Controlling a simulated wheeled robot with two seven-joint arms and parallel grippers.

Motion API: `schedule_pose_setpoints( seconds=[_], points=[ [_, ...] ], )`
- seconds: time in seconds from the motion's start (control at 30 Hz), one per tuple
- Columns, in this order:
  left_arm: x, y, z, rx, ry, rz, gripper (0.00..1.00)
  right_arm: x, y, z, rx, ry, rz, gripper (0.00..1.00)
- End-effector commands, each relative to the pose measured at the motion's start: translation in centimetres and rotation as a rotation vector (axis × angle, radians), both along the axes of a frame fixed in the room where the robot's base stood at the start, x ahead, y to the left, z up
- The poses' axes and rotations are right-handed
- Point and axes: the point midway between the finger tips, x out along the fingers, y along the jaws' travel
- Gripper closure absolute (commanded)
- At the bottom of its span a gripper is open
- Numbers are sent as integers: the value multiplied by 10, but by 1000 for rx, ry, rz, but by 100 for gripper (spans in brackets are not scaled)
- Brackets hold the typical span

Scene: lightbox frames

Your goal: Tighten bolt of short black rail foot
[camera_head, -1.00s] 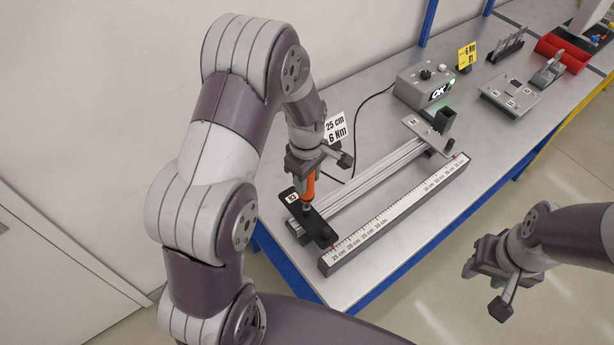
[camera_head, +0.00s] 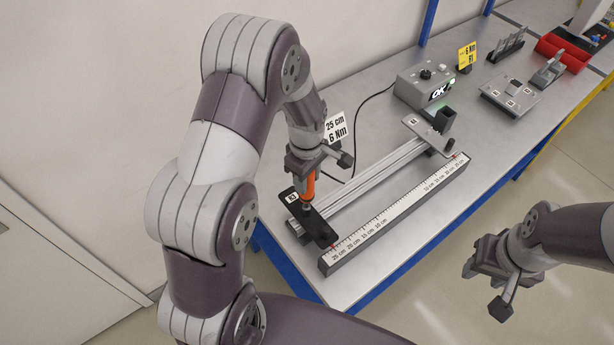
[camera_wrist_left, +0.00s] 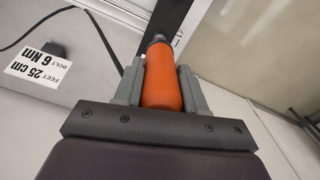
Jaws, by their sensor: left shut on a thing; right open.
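My left gripper (camera_head: 305,163) is shut on an orange screwdriver (camera_head: 309,187), which stands near upright with its tip down at the short black rail foot (camera_head: 317,226). The screwdriver's orange body (camera_wrist_left: 162,88) fills the space between the fingers in the left wrist view. The bolt is hidden under the tool tip. The black foot lies across the near end of the silver rail (camera_head: 365,178). My right gripper (camera_head: 487,265) is open and empty, off the table's right edge.
A grey controller box (camera_head: 424,86) shows a lit "OK" display. A ruler bar (camera_head: 395,215) lies beside the rail. A grey foot (camera_head: 427,133) sits at the rail's far end. A sign (camera_head: 336,128) reads 25 cm, 6 Nm. A fixture plate (camera_head: 511,95) stands further right.

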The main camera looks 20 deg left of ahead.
Motion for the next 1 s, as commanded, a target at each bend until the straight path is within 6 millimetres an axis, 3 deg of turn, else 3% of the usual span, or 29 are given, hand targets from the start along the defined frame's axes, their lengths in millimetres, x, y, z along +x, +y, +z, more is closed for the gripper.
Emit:
schedule_pose_setpoints(
  seconds=[0.17,0.6,1.0],
  points=[
    [-4,0,0,-1,15,0,100,0,0,3,0,0,0,55],
    [-1,0,49,0,3,0,100,0,0,44,0,0,0,55],
    [0,0,50,0,1,0,100,0,0,43,0,0,0,55]
  ],
)
